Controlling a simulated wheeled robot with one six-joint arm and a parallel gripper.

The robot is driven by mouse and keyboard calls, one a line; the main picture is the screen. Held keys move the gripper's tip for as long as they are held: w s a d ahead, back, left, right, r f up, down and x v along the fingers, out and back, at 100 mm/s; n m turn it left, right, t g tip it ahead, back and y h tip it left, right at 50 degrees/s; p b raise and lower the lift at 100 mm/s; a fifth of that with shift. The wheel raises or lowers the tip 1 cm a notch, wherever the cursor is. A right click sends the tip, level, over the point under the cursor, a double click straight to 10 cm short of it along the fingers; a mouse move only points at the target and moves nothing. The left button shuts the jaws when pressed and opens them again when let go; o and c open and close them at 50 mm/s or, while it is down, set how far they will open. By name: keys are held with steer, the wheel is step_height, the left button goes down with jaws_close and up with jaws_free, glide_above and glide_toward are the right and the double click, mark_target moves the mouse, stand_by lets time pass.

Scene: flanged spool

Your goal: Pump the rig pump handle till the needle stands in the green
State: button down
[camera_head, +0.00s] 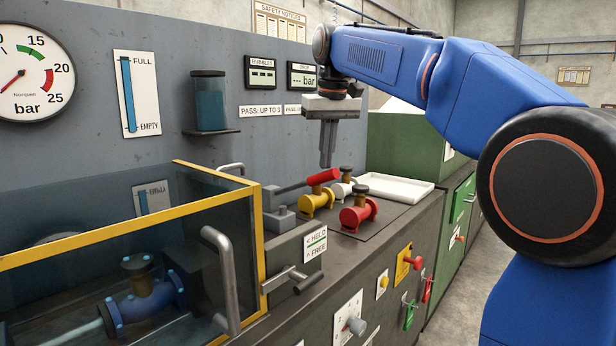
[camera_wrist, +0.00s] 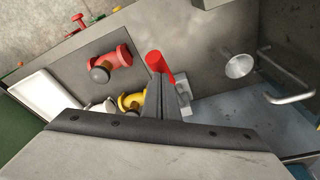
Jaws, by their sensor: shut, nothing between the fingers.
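The rig pump handle is a grey lever with a red grip (camera_head: 322,177), rising to the right from a grey pump block (camera_head: 279,219). In the wrist view the red grip (camera_wrist: 158,62) shows just beyond the fingers. My gripper (camera_head: 326,163) is shut and empty, pointing down just above or beside the red grip; I cannot tell whether it touches. Its closed fingers (camera_wrist: 158,92) also show in the wrist view. The round gauge (camera_head: 30,72) on the wall has its needle pointing to the lower left, outside the green band near 15. The lower left of its scale is cut off.
A yellow flanged piece (camera_head: 316,203) and a red one (camera_head: 358,213) stand close to the handle. A white tray (camera_head: 394,188) lies behind. A glass guard with a yellow frame (camera_head: 215,178) encloses a blue spool (camera_head: 140,300) at left. A HELD/FREE lever (camera_head: 298,279) juts from the front.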

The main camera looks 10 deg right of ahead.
steer(key=shift+r, duration=0.1)
stand_by(2.1)
stand_by(0.4)
steer(key=shift+f, duration=5.65)
step_height(320, 180, up, 11)
steer(key=shift+r, duration=0.2)
steer(key=shift+f, duration=0.1)
